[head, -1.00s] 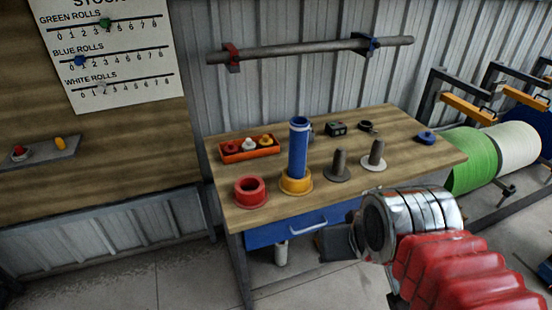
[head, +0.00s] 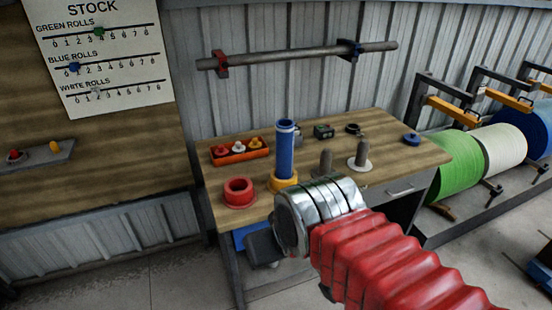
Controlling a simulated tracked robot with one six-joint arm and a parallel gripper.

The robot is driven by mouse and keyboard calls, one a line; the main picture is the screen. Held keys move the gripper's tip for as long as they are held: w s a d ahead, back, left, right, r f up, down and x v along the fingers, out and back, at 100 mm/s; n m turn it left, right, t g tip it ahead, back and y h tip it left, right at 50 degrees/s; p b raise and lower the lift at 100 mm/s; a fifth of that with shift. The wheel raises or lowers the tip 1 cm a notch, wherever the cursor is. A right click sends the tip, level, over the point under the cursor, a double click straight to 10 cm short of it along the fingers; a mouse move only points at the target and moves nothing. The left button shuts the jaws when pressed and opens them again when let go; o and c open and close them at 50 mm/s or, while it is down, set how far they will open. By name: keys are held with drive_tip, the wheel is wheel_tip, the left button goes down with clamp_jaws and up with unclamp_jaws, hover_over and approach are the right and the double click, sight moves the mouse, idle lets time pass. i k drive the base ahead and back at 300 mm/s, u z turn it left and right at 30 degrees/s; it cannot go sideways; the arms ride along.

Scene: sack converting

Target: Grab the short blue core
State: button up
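A blue core (head: 285,148), a tube with an open top, stands upright on the table (head: 385,150). Its lower end is in or behind a yellow flanged ring (head: 284,182); I cannot tell which. My gripper (head: 262,248) shows as a dark block at the end of my arm, in front of the table's front edge, below and nearer than the core. It appears apart from the core. Its fingers are not clear, so I cannot tell if it is open. My arm hides part of the table front and the blue drawer.
A red flanged ring (head: 239,192) stands left of the core. Two grey pegs, one on a white base (head: 359,164), stand right of it. An orange tray (head: 241,151) and a small blue cap (head: 411,139) are also on the table. A bar (head: 297,57) hangs on the wall.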

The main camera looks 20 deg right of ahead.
sight(285, 128)
drive_tip(key=i, duration=1)
